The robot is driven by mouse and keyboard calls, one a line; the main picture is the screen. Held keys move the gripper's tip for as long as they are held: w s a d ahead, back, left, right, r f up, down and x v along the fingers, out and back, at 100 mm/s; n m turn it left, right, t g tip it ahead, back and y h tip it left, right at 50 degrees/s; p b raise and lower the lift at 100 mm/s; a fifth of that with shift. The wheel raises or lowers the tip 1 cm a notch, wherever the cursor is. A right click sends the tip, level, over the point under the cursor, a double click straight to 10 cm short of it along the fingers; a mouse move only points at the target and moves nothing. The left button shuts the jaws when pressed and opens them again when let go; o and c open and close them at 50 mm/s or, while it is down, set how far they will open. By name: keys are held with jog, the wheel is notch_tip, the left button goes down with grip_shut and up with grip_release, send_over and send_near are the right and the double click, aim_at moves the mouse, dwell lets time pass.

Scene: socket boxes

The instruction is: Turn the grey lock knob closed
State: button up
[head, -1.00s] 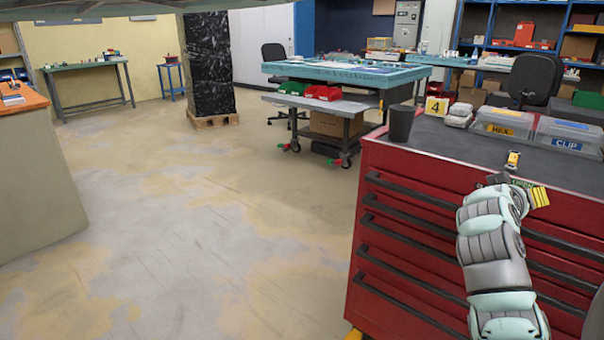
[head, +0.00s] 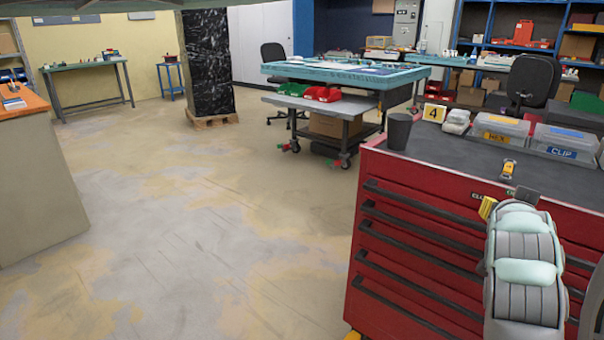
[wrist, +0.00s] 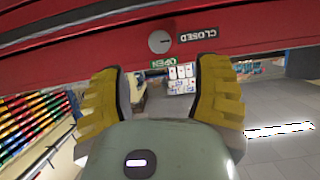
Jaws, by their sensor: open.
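The grey lock knob (wrist: 159,41) is a small round knob on the red cabinet's front, at the top middle of the wrist view. A dark CLOSED label (wrist: 198,34) is to its right and a green OPEN label (wrist: 163,64) below it. The direction of the knob's mark is too small to tell for certain. My gripper (wrist: 158,82) is open, its two yellow fingers spread with nothing between them. The knob lies beyond the fingertips, apart from them. In the head view a yellow finger (head: 488,207) shows by the cabinet's upper edge, and the knob is not visible there.
The red drawer cabinet (head: 420,222) has several dark handles. On its top are a dark cup (head: 397,131), a number 4 sign (head: 434,113), clear lidded bins (head: 565,143) and a small yellow item (head: 507,169). Open floor lies to the left.

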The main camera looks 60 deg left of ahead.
jog(key=p+v, duration=0.8)
jog(key=shift+a, duration=0.1)
jog(key=shift+w, duration=0.1)
dwell(0.3)
